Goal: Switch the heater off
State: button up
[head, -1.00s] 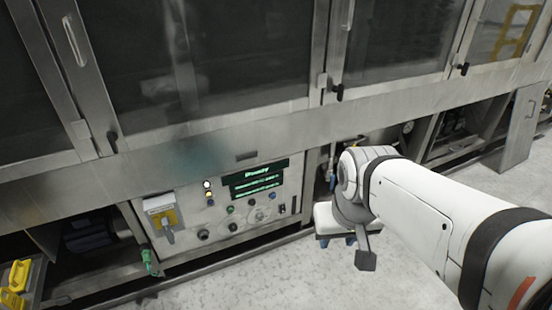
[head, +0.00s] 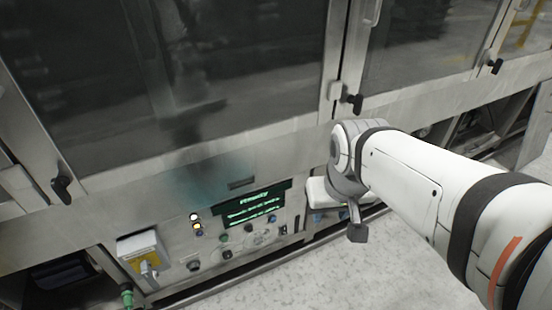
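The control panel (head: 235,235) is set low in the steel machine front. It carries a lit display (head: 252,205) with green text whose top line seems to read "Ready". Below are a green button (head: 223,238), dark knobs such as the left one (head: 193,265), and small controls at the right. I cannot read labels, so I cannot tell which control is the heater's. A grey rotary switch (head: 148,268) on a yellow plate is at the panel's left. My gripper (head: 328,215) is right of the panel, apart from the controls, mostly hidden by my wrist; its opening is unclear.
White and yellow lamps (head: 197,228) sit left of the display. Glazed doors with black handles (head: 354,103) stand above, and a steel ledge (head: 240,150) runs over the panel. A green valve handle (head: 127,296) is at lower left. The floor (head: 330,275) before the panel is clear.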

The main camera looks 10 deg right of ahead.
aim_at(284, 229)
jog(key=shift+o, duration=0.3)
jog(key=shift+a, duration=0.2)
